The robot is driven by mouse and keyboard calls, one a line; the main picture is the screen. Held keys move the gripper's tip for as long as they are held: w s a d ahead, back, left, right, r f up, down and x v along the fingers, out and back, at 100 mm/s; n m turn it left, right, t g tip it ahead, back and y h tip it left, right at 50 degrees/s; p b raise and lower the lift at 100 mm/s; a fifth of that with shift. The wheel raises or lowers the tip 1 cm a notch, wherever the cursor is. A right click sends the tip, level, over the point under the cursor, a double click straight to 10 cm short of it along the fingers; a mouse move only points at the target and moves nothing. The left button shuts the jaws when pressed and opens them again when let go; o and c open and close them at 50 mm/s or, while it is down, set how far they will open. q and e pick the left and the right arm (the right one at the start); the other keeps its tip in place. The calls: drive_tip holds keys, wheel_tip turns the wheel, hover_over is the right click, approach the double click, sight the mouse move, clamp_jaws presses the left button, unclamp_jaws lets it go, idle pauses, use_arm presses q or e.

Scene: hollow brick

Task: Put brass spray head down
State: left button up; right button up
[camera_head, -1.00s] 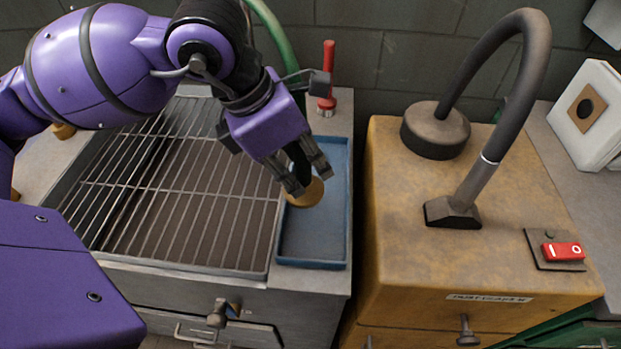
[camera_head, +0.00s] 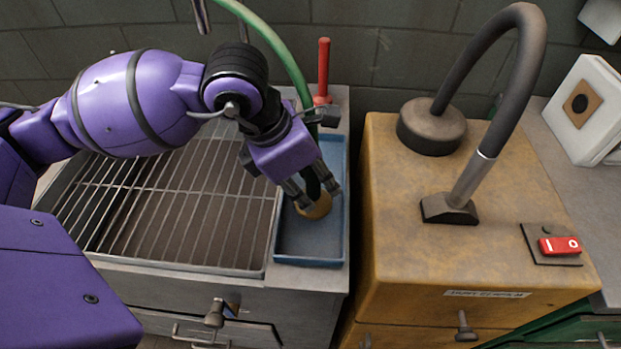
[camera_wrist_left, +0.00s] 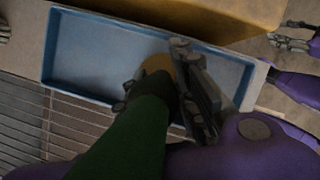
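The brass spray head (camera_head: 317,207) is at the end of a green hose (camera_head: 285,55), pointing down over the blue tray (camera_head: 310,253). My left gripper (camera_head: 312,190) has its fingers on both sides of the spray head's dark neck and holds it. I cannot tell whether its face touches the tray floor. In the left wrist view the spray head (camera_wrist_left: 157,64) is partly hidden by the hose and fingers, with the blue tray (camera_wrist_left: 85,60) around it. My right gripper (camera_wrist_left: 291,34) shows small at that view's upper right edge, empty, its fingers apart.
A metal grate (camera_head: 185,200) lies left of the tray. A red handle (camera_head: 323,70) stands behind the tray. A yellow-brown cabinet (camera_head: 420,250) with a bent dark hose (camera_head: 535,75) and a red switch (camera_head: 560,246) stands to the right. The tray's front part is clear.

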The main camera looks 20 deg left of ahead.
use_arm(q)
drive_tip(key=shift+o, duration=1.1)
drive_tip(key=shift+r, duration=0.2)
drive_tip(key=v, duration=1.2)
drive_tip(key=shift+p, duration=0.35)
drive_tip(key=shift+d, duration=0.1)
